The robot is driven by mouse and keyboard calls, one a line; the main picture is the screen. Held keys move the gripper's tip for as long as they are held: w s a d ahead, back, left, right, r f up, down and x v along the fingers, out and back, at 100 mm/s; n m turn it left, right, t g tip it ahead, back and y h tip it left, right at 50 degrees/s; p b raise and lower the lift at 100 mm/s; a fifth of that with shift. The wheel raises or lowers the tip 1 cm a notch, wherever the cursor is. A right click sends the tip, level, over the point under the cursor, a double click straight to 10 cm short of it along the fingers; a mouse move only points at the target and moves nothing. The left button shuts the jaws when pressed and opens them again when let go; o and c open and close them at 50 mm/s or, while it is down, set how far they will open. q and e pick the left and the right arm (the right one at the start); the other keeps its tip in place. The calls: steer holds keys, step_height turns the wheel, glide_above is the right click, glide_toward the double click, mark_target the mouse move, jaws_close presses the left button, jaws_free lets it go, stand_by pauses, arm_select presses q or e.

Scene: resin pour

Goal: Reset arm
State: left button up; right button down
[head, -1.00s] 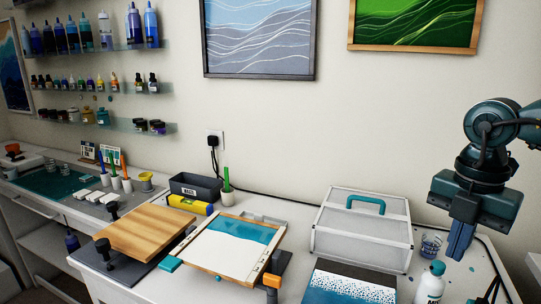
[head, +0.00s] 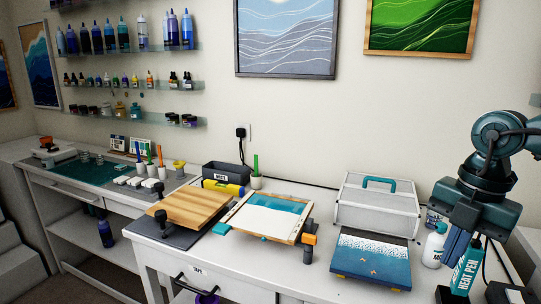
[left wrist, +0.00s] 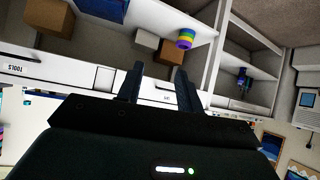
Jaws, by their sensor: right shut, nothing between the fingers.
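My right arm comes in from the right edge of the head view. My right gripper (head: 453,246) points down, with its fingers shut together and nothing held. It appears in front of the right end of the worktable, near a white bottle (head: 434,246) and a teal heat pen box (head: 466,268). I cannot tell its exact height above the table. My left gripper (left wrist: 158,82) shows only in the left wrist view. Its two dark fingers are spread apart with nothing between them, in front of drawers (left wrist: 70,75) and open shelves.
The white worktable (head: 205,258) holds a wooden board (head: 192,208), a framed panel with teal paint (head: 265,228), a blue seascape panel (head: 372,262) and a lidded case (head: 375,208). In the left wrist view, shelves hold boxes (left wrist: 50,15) and colourful rolls (left wrist: 186,38).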

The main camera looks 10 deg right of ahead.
steer(key=a+f+m+t+y+b, duration=0.1)
steer(key=a+f+m+t+y, duration=0.15)
steer(key=f+m+t, duration=0.7)
steer(key=a+f+m+t+y, duration=0.2)
steer(key=f+m+t+y, duration=0.2)
steer(key=f, duration=1.1)
steer(key=s+a+f+m+g+h, duration=0.3)
steer(key=s+a+f+m, duration=0.5)
steer(key=a+f, duration=0.5)
steer(key=shift+s+a+h, duration=0.35)
steer(key=shift+s+h, duration=0.1)
steer(key=shift+h, duration=0.2)
steer(key=shift+f, duration=0.1)
